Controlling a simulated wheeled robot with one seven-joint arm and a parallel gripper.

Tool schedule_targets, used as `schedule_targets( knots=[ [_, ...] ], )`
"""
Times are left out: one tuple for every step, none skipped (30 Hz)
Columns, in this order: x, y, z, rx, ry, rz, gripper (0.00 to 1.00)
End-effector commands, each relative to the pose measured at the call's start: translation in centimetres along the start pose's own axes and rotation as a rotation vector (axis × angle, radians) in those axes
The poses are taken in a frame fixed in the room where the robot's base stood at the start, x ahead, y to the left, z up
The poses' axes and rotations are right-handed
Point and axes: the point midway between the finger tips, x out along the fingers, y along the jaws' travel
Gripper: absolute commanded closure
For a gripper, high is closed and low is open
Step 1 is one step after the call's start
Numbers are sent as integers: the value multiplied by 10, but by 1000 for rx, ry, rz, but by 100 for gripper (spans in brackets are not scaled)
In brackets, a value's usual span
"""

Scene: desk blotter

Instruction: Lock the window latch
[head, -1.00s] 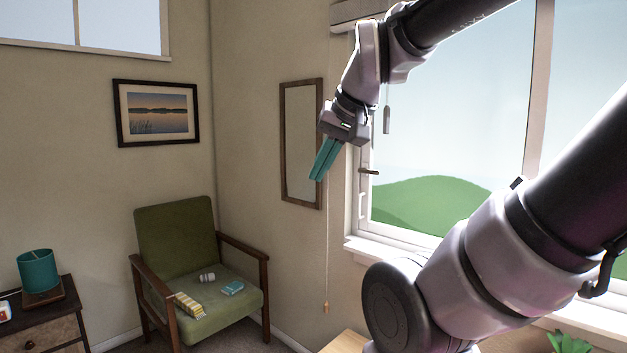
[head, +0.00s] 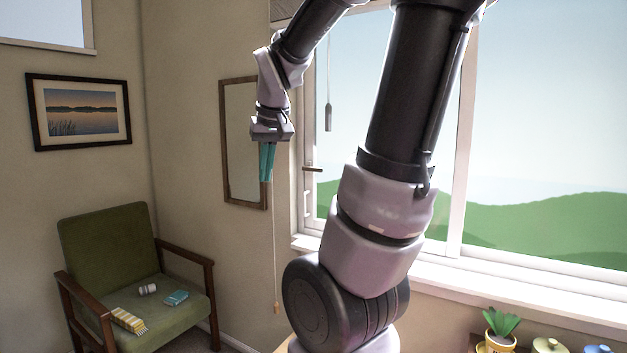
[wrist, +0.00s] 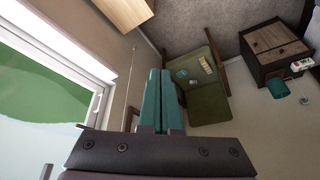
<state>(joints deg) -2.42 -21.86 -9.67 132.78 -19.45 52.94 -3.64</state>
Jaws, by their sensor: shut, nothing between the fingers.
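The window latch (head: 313,169) is a small dark handle on the left upright of the window frame (head: 307,150). In the head view it lies about level, pointing right. My gripper (head: 266,179) is left of the latch and apart from it, in front of the mirror's right edge. Its teal fingers point down, are together and hold nothing. In the wrist view the fingers (wrist: 160,74) also show side by side, with the window at the left. I cannot make out the latch surely there.
A cord with a wooden end (head: 277,309) hangs below my gripper. A grey weight (head: 328,117) hangs before the glass. A mirror (head: 240,185) is on the wall, and a green armchair (head: 105,240) stands lower left. A potted plant (head: 500,325) is at lower right.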

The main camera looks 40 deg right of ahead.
Motion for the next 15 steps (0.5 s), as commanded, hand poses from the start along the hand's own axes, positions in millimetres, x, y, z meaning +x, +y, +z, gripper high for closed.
schedule_targets(
  knots=[
    [18,16,-16,-34,-37,58,100],
    [28,26,-24,-56,-54,94,100],
    [40,40,-35,-86,-79,142,100],
    [49,51,-43,-111,-97,179,100],
    [59,62,-51,-138,-117,217,100],
    [72,76,-61,-173,-143,267,100],
    [81,88,-68,-201,-165,306,100],
    [90,99,-75,-230,-186,345,100],
    [102,114,-84,-271,-216,397,100],
    [111,126,-91,-302,-238,437,100],
    [119,137,-98,-335,-261,477,100],
    [130,152,-106,-381,-293,530,100],
    [138,163,-112,-417,-319,570,100],
    [146,174,-119,-453,-344,611,100],
    [155,188,-128,-503,-378,665,100]
  ],
)
